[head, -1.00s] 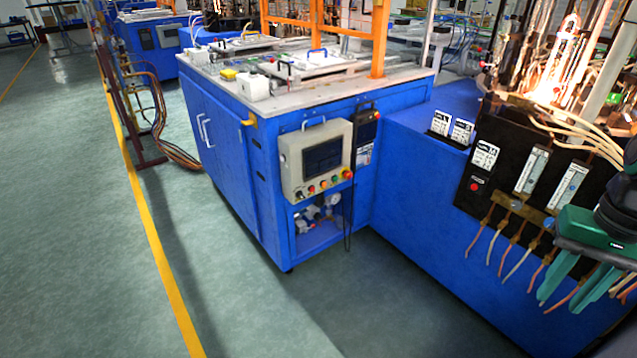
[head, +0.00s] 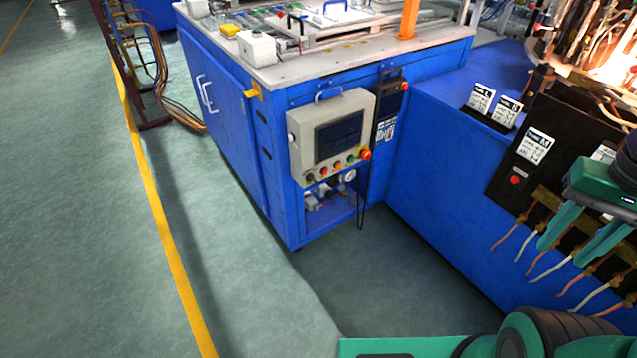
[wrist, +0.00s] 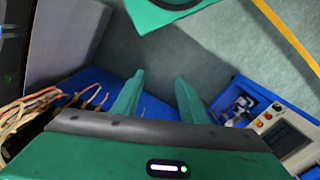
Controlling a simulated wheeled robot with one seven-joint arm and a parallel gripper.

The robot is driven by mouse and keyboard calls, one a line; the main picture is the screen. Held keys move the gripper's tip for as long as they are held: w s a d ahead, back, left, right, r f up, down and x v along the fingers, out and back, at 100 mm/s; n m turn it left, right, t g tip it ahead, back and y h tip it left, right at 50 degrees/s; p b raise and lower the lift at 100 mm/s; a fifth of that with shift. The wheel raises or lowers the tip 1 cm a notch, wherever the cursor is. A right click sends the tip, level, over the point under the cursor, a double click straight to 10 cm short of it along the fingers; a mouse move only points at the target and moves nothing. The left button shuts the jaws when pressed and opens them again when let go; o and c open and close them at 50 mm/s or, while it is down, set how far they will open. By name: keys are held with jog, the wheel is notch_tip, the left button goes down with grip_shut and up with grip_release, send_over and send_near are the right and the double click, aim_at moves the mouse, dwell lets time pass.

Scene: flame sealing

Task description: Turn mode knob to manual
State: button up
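The grey control box (head: 331,138) with a dark screen hangs on the front of the blue cabinet in the head view. A row of small buttons and knobs (head: 338,166) runs below the screen, with a red one at the right end. A small dark knob (head: 310,178) seems to sit at the left end; its setting is too small to read. My gripper (head: 568,254) is at the right, well apart from the box, its fingers pointing down. In the wrist view my gripper (wrist: 160,75) is open and empty, and part of the control box (wrist: 282,138) shows at the lower right.
The blue cabinet (head: 222,130) has an open lower compartment with gauges and a cable hanging beside it. A blue machine (head: 440,190) with hoses (head: 545,265) and a glowing burner stands at the right, behind my gripper. The floor (head: 265,315) before the cabinet is clear.

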jog(key=w+a+f+n+t, duration=0.1)
jog(key=w+f+n, duration=0.1)
jog(key=w, duration=0.4)
jog(key=w+a+f+n, duration=0.2)
jog(key=w+f+n, duration=0.1)
jog(key=w, duration=0.3)
jog(key=n+t+y, duration=0.2)
jog(key=t+y, duration=0.7)
jog(key=y, duration=0.2)
send_near(315, 182)
jog(key=x, duration=0.8)
jog(key=shift+r, duration=0.2)
jog(key=shift+c, duration=0.6)
jog(key=c, duration=0.9)
